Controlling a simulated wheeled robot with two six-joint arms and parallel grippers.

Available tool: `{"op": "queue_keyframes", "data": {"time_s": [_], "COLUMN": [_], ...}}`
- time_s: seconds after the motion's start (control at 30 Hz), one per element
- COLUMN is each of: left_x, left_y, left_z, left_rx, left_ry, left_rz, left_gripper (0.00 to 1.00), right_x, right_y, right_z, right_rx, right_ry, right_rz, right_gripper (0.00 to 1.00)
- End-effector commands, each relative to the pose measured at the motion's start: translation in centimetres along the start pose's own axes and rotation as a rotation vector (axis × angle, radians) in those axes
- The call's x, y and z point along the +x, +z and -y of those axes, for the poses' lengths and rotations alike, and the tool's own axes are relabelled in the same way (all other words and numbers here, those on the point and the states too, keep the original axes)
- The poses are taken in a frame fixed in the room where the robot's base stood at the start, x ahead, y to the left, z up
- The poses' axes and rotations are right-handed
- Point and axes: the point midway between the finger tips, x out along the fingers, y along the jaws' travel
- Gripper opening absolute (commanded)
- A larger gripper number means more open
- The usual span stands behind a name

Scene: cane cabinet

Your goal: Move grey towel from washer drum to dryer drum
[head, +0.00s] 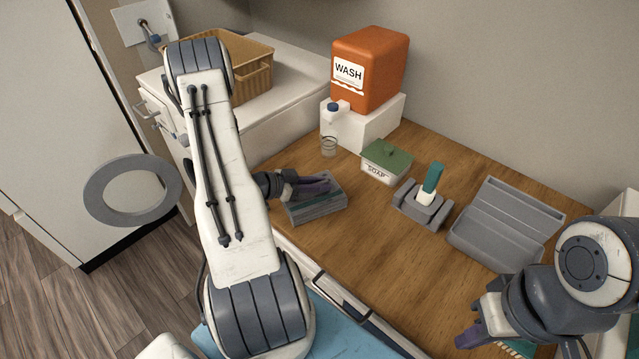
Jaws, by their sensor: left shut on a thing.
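I see no grey towel and cannot see into any drum. My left gripper (318,186), with purple fingers, is over the wooden counter. It is shut at a grey box-shaped thing with a teal strip (322,208); the exact grip is hard to make out. My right gripper (480,335) is low at the right, over the counter's front part. One purple finger shows clearly; whether it is open cannot be told.
The wooden counter (365,240) holds an orange WASH dispenser (376,68) on a white stand, a glass (328,147), a SOAP box (385,162), a teal-handled brush (432,180) in a grey holder and a grey tray (505,225). A wicker basket (250,82) stands on the white cabinet.

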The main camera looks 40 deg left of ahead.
Motion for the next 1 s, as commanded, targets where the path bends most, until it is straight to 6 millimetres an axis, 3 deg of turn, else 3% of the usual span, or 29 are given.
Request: {"op": "queue_keyframes", "data": {"time_s": [0.03, 0.07, 0.13, 0.57, 1.0], "left_x": [0.1, 0.1, 0.1, -0.6, -9.3], "left_y": [0.3, 0.3, 0.2, 0.0, 0.1], "left_z": [0.0, 0.0, 0.0, 0.1, 0.1], "left_rx": [0.0, 0.0, 0.0, 0.001, 0.001], "left_ry": [0.0, 0.0, 0.0, -0.002, -0.006], "left_rz": [-0.001, 0.0, 0.0, 0.0, 0.0], "left_gripper": [0.0, 0.23, 0.49, 0.49, 0.49], "right_x": [0.2, 0.2, 0.1, 0.2, 2.2], "right_y": [0.0, 0.0, 0.0, 0.0, 0.1], "right_z": [0.0, 0.0, 0.0, 0.0, -0.2], "right_rx": [0.0, 0.0, 0.0, 0.0, -0.001], "right_ry": [0.0, 0.0, 0.0, 0.0, 0.0], "right_rz": [0.0, 0.0, 0.0, 0.0, 0.0], "right_gripper": [0.0, 0.0, 0.0, 0.0, 0.0]}}
